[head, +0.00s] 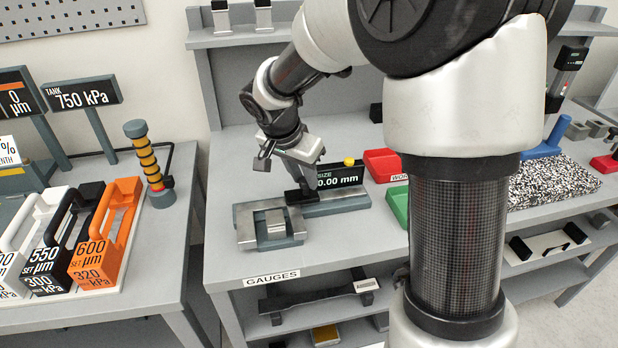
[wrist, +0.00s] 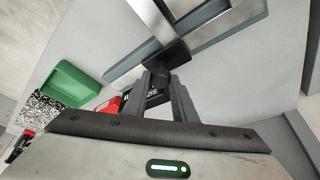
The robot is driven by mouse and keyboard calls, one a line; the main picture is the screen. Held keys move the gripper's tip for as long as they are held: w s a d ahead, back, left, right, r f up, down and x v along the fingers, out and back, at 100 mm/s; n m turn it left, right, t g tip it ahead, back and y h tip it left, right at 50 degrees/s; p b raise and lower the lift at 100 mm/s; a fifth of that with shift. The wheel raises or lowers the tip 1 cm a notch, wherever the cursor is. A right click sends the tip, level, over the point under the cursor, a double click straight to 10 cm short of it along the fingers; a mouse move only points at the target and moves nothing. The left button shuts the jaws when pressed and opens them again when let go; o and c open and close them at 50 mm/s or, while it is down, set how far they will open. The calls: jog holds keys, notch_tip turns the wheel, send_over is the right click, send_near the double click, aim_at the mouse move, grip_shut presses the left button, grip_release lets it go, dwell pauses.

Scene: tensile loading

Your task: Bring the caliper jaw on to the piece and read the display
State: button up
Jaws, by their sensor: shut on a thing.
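The caliper (head: 340,205) lies on the bench, a grey rail with bright metal parts at its left end; its rail also shows in the wrist view (wrist: 232,24). A small metal block, which looks like the piece (head: 275,222), sits at that left end. The black sliding jaw block (head: 300,196) is on the rail to its right; whether they touch is unclear. My gripper (head: 303,183) is shut on the jaw's black knob (wrist: 160,77), its fingers pointing down. The display (head: 342,178) stands behind the rail and reads "0.00 mm", its left edge partly hidden by my gripper.
A red bin (head: 383,165) and a green bin (head: 397,204) stand right of the caliper, partly behind my arm. A GAUGES label (head: 279,279) marks the bench's front edge. The left table holds orange, black and white setting blocks. Bench front around the caliper is clear.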

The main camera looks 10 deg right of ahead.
aim_at(287, 198)
jog(key=a+b, duration=0.1)
jog(key=a, duration=0.2)
jog(key=shift+a+f+b, duration=0.2)
jog(key=shift+b, duration=0.15)
jog(key=shift+a+r, duration=0.25)
jog(key=shift+a, duration=0.15)
jog(key=o, duration=0.9)
jog(key=p+v, duration=0.2)
jog(key=v, duration=1.5)
jog(key=shift+s+r, duration=0.15)
jog(key=shift+s, duration=0.1)
